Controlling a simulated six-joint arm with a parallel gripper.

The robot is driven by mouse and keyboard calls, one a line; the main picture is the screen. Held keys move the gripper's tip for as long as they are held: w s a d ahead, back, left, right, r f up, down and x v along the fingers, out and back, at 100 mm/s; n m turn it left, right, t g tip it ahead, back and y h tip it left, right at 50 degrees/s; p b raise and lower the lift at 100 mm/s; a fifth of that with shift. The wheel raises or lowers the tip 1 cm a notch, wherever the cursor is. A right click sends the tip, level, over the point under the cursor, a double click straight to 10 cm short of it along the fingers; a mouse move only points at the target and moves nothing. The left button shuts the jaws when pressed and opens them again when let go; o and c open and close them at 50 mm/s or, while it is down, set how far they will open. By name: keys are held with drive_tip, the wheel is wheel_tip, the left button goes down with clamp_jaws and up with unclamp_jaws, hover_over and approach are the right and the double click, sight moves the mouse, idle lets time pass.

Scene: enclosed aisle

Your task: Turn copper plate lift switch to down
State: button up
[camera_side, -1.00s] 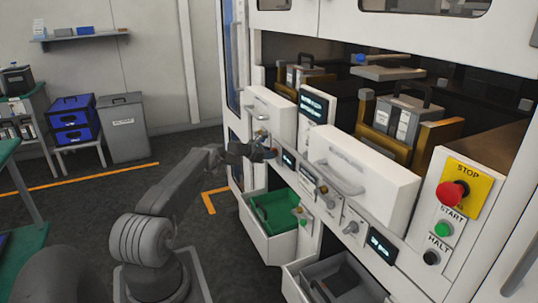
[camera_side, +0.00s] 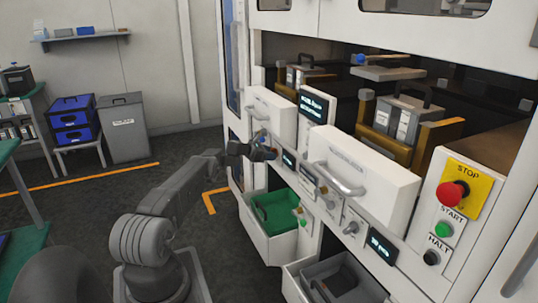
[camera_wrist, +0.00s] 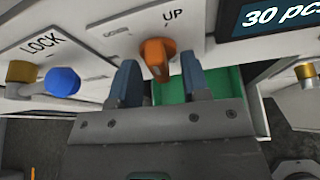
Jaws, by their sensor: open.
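The copper-orange switch knob (camera_wrist: 156,52) sits on a white panel in the wrist view, with the word UP printed above and right of it. Its lower tip points down in the picture. I cannot tell its exact setting. My gripper (camera_wrist: 161,72) is open, with one dark finger on each side of the knob's lower end and gaps visible between. I cannot tell whether either finger touches it. In the side view my gripper (camera_side: 264,153) is at the panel row below the left white drawer front, and it hides the knob there.
A blue knob (camera_wrist: 63,81) marked LOCK is left of the switch, with a brass knob (camera_wrist: 21,72) beyond it. A display (camera_wrist: 275,17) reads 30 pcs. A green bin (camera_side: 276,209) sits in an open drawer below. The red stop button (camera_side: 453,195) is far right.

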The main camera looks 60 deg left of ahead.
drive_tip(key=shift+s, duration=0.1)
drive_tip(key=v, duration=0.7)
drive_tip(key=shift+s, duration=0.15)
idle(0.4)
drive_tip(key=shift+r, duration=0.1)
drive_tip(key=shift+c, duration=0.3)
